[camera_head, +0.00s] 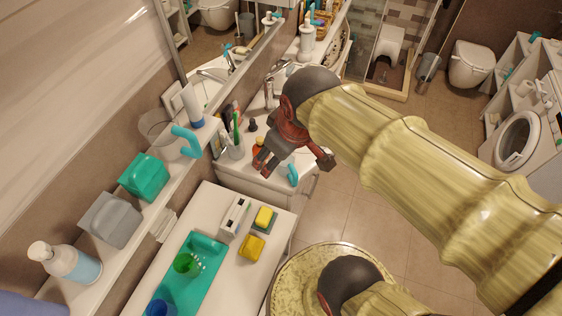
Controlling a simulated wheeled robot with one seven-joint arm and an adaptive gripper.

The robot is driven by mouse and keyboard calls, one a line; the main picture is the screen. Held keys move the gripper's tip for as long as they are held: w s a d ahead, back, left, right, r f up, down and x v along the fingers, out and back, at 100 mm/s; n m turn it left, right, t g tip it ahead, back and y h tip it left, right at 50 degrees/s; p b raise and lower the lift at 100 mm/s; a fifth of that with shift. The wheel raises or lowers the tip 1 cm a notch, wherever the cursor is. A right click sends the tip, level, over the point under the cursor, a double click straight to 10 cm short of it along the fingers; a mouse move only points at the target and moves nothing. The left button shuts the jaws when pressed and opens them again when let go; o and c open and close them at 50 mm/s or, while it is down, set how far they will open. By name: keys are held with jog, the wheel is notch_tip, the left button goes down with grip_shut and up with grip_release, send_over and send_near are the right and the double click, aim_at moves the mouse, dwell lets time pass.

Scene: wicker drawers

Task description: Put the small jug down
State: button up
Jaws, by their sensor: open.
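My gripper (292,163) is open over the white counter in the middle of the view, its dark red fingers spread and pointing down. A small teal curved handle (292,174) shows just below and between the fingers. It looks like the handle of the small jug, whose body is clear or hidden, so I cannot make out its outline. It appears to be at the counter's front edge; I cannot tell whether the fingers touch it. A larger clear jug with a teal handle (187,142) stands on the shelf at the left.
The counter around the gripper holds a cup of toothbrushes (235,148) and small bottles. A nearer white cabinet top carries a teal tray (190,272) and yellow sponges (252,246). The shelf (90,296) holds a soap bottle (65,262) and boxes. Floor is clear at right.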

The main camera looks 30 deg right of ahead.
jog(key=s+m, duration=0.1)
jog(key=s+a+r+m, duration=0.1)
jog(key=s+a+r+m+t, duration=0.1)
jog(key=s, duration=0.1)
jog(key=shift+s+r+m, duration=0.1)
jog(key=shift+m, duration=0.2)
notch_tip(320, 180, down, 7)
jog(key=b, duration=0.7)
jog(key=shift+f, duration=0.2)
